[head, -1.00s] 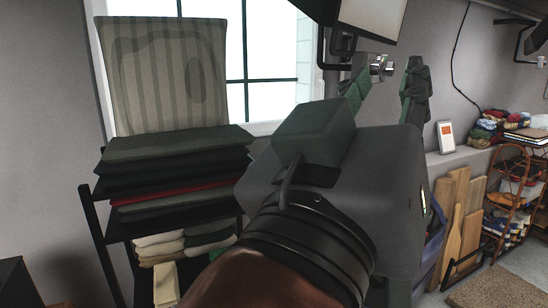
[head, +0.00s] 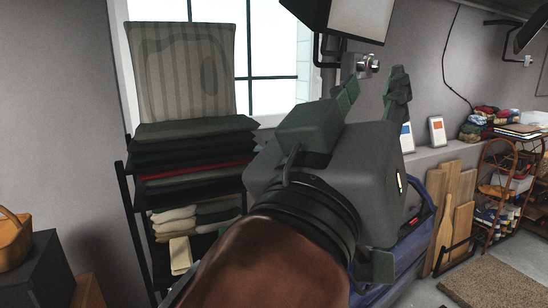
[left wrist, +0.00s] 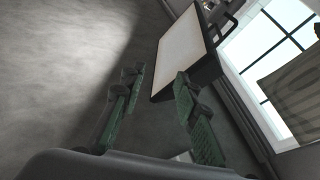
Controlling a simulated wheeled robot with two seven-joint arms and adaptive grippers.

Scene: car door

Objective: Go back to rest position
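My left gripper (head: 372,92) is raised in the middle of the head view, in front of the window and wall. Its two green-padded fingers are spread apart with nothing between them. In the left wrist view the same fingers (left wrist: 160,105) stand wide apart, with bare wall and a lamp panel beyond. A blue car door (head: 412,240) shows partly behind my left gripper's body, which hides much of it. My right gripper is in neither view.
A shelf rack (head: 128,200) with folded cloths stands at the left. A lamp panel (head: 360,18) hangs above the gripper; it also shows in the left wrist view (left wrist: 185,50). Wooden boards (head: 455,215) lean on the right wall. A basket (head: 14,240) sits at the far left.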

